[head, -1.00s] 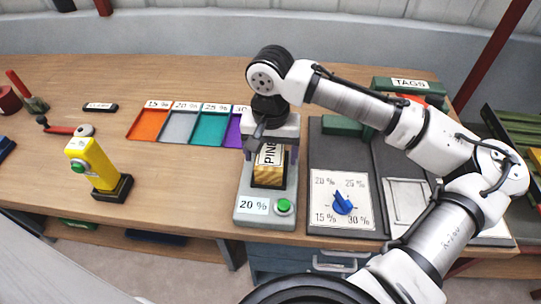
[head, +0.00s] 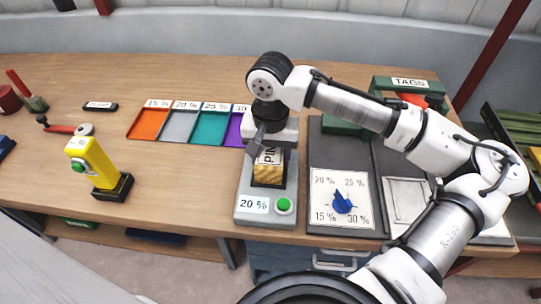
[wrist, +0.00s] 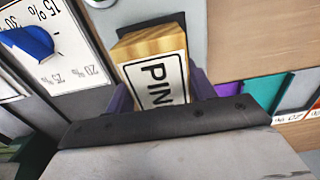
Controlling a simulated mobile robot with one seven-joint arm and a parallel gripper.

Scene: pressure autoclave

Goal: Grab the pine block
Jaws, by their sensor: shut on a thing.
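The pine block (head: 268,174) is a small wooden block with a white label, partly reading "PIN". It sits over the grey device marked "20 %" (head: 250,206). My gripper (head: 270,150) points down onto it from above and is shut on it. In the wrist view the block (wrist: 156,58) lies between the two purple fingers of my gripper (wrist: 160,98), and its lower label is hidden by the gripper body. I cannot tell whether the block touches the device's surface.
A dial panel with a blue knob (head: 342,202) is right of the device. Coloured trays (head: 147,124) lie to the left, and a yellow meter (head: 92,162) stands farther left. A green TAGS box (head: 408,84) is at the back right. The table's front left is mostly clear.

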